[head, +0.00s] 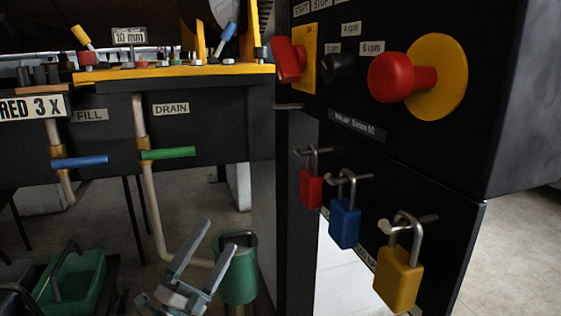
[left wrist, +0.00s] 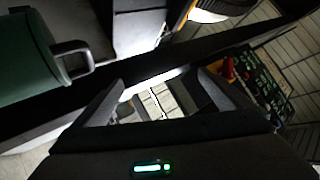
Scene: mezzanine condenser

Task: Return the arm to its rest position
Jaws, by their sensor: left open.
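My left gripper (head: 207,258) is at the bottom of the head view, its two grey fingers spread apart with nothing between them. It is just left of a green cylindrical container (head: 238,270) in the picture. In the left wrist view the open fingers (left wrist: 160,88) show at the middle, and a dark green rounded body with a handle (left wrist: 40,65) is at the upper left. I cannot tell whether the gripper touches anything. My right gripper is not in view.
A black cabinet (head: 460,160) with a red emergency button (head: 400,77) and red (head: 311,189), blue (head: 344,222) and yellow padlocks (head: 398,277) stands at the right. Pipes with blue (head: 80,162) and green valve handles (head: 168,153) hang at the left. A green tray (head: 75,280) is lower left.

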